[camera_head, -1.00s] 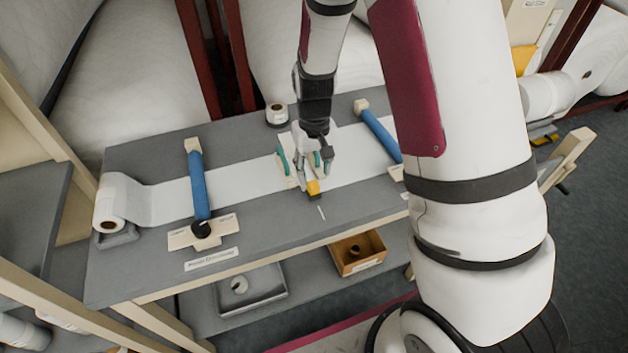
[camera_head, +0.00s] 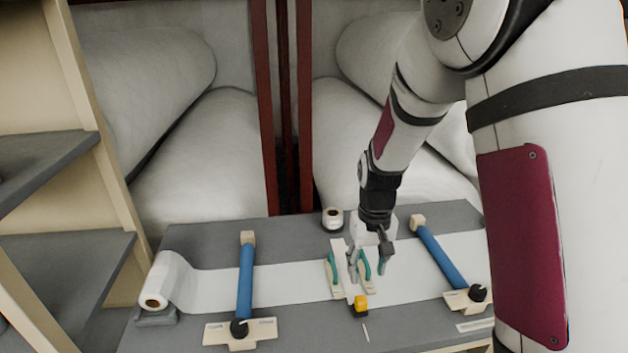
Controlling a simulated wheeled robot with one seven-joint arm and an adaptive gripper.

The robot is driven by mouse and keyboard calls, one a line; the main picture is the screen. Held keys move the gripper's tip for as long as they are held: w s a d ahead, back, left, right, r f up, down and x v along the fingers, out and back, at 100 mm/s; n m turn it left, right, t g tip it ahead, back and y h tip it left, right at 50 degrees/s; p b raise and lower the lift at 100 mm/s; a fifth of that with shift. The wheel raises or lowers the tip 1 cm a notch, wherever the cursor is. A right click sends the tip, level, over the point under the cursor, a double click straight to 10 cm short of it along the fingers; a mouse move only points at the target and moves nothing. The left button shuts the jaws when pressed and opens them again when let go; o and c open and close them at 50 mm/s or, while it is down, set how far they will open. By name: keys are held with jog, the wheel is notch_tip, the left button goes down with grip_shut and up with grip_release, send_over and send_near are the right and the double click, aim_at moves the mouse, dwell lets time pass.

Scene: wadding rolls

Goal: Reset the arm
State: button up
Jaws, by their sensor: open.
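My arm reaches down from the upper right. My gripper (camera_head: 368,274) hangs over the middle of the grey worktable (camera_head: 205,239), fingers pointing down. It is open, and I see nothing held between its fingers. A pale holder with green-handled tools (camera_head: 333,272) lies right below and beside the fingers; I cannot tell whether they touch it. A small yellow and black block (camera_head: 360,305) sits just in front of the holder.
A white wadding roll (camera_head: 168,280) at the table's left unrolls into a strip (camera_head: 285,288) across it. Blue bars (camera_head: 245,282) and (camera_head: 440,257) cross the strip on both sides. A small roll (camera_head: 332,220) stands behind. Shelves (camera_head: 70,265) rise at left; large white rolls (camera_head: 205,155) fill the back.

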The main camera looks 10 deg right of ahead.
jog(key=s+r+t, duration=0.2)
jog(key=s+r, duration=0.4)
jog(key=r, duration=0.4)
jog(key=s+r+t, duration=0.2)
jog(key=s+r, duration=0.4)
jog(key=r, duration=0.4)
jog(key=s+r+t+b, duration=0.1)
jog(key=s+r, duration=0.1)
jog(key=s, duration=0.6)
jog(key=shift+s+r+t, duration=0.2)
jog(key=shift+r+t, duration=0.05)
jog(key=shift+t, duration=0.05)
jog(key=shift+s, duration=0.1)
jog(key=shift+s+r, duration=0.35)
jog(key=shift+s, duration=0.15)
dwell(0.8)
